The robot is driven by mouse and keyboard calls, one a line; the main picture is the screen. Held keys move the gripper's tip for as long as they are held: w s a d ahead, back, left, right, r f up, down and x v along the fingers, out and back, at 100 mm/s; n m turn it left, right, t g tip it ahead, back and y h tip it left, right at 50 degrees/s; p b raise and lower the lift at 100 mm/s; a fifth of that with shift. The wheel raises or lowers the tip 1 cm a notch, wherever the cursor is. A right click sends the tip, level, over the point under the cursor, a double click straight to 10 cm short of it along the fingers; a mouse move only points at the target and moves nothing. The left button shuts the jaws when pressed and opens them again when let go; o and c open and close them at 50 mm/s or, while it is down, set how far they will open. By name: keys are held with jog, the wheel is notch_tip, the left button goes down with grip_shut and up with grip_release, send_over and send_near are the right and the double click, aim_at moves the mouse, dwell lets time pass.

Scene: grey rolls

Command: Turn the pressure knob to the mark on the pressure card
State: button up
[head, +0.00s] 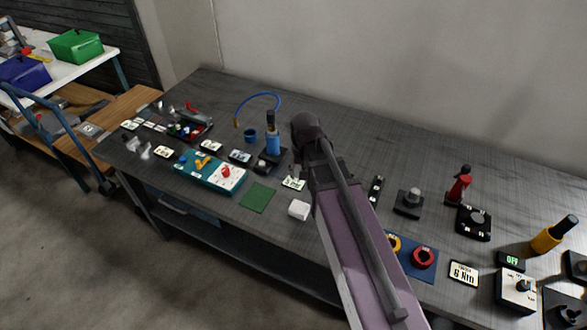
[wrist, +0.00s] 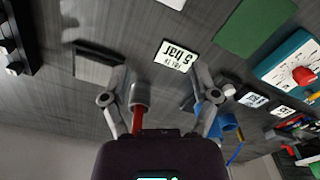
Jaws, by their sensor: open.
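A grey block (wrist: 98,66) stands beyond the left finger. My arm hides this area in the head view.
A green mat (head: 257,197) and a teal panel with a red knob (head: 226,172) lie left of my arm. A blue bottle (head: 273,143) stands behind them. A white box (head: 299,209) is close to my arm. Several devices, including a red-handled one (head: 460,186), stand to the right.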

jog(key=shift+s+d+f, duration=0.15)
jog(key=shift+s+d, duration=0.25)
jog(key=shift+d, duration=0.15)
jog(key=shift+s+d, duration=0.1)
jog(key=shift+n, duration=0.3)
jog(key=s+d, duration=0.3)
jog(key=d, duration=0.1)
jog(key=s+d, duration=0.3)
jog(key=s, duration=0.1)
jog(key=shift+d, duration=0.35)
